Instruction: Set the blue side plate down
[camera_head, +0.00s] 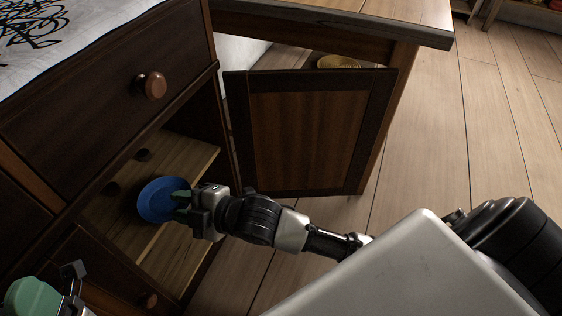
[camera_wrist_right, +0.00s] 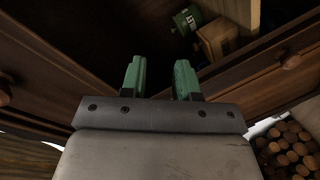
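The blue side plate (camera_head: 158,201) shows inside the open cupboard in the head view, over a light wooden shelf (camera_head: 187,160). I cannot tell whether it rests on the shelf. My right gripper (camera_head: 181,203) is at the plate's right rim, and its green fingers overlap the rim in this view. In the right wrist view the two fingers (camera_wrist_right: 159,80) stand apart with a dark gap and nothing visible between them. The plate is not visible there. My left gripper (camera_head: 52,290) is only partly in view at the bottom left corner.
An open cupboard door (camera_head: 305,130) stands right of my right gripper. A drawer with a round knob (camera_head: 152,85) is above the opening. A yellow dish (camera_head: 338,62) is behind the door. The wrist view shows a green can (camera_wrist_right: 186,20), a wooden box (camera_wrist_right: 216,40) and stacked logs (camera_wrist_right: 290,150).

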